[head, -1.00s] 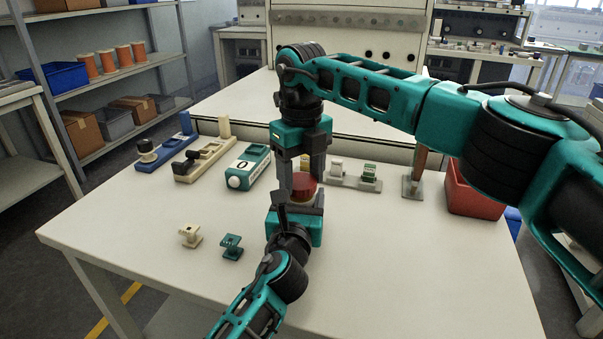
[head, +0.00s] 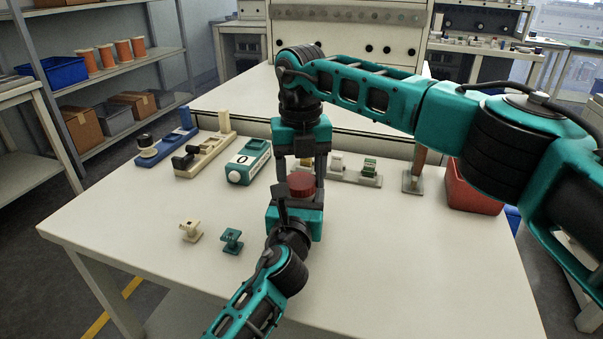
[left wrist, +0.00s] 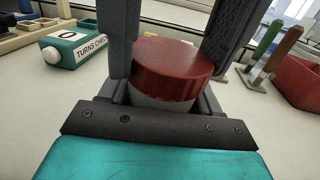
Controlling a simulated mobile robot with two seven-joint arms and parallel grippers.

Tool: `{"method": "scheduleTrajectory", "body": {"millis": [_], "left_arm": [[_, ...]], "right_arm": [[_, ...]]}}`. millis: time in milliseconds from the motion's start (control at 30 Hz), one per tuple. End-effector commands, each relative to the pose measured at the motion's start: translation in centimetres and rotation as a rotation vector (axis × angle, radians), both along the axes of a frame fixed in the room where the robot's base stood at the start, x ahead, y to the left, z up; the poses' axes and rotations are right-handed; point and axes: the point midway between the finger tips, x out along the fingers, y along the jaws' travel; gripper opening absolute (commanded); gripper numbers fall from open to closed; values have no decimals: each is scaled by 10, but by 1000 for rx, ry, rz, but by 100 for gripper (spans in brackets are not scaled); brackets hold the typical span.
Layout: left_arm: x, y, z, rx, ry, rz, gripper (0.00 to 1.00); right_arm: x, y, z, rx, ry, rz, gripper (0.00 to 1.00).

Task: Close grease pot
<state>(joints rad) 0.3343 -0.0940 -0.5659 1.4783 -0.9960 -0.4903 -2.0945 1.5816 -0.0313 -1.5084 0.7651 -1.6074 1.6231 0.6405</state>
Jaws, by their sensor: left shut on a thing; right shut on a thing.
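The grease pot has a pale body (left wrist: 165,103) and a red lid (head: 301,185). The lid also shows in the left wrist view (left wrist: 172,68), resting on top of the body; whether it is fully seated I cannot tell. My left gripper (head: 296,208) is shut around the pot's body from the front, low over the table. My right gripper (head: 302,178) points straight down from above, its dark fingers on either side of the lid, shut on it. The fingers and the left gripper hide most of the body.
A teal box (head: 249,162) labelled as a turns check (left wrist: 75,48) stands left of the pot. Cream (head: 190,231) and teal (head: 231,240) small parts lie front left. A connector rack (head: 354,179) stands behind right, a red bin (head: 473,190) farther right. The front-right table is clear.

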Motion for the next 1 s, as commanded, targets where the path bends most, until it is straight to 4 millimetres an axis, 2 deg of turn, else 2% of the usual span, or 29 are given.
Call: {"method": "scheduleTrajectory", "body": {"millis": [1000], "left_arm": [[0,0,-1,0,2,1,0]], "right_arm": [[5,4,0,1,-1,-1959,29]]}}
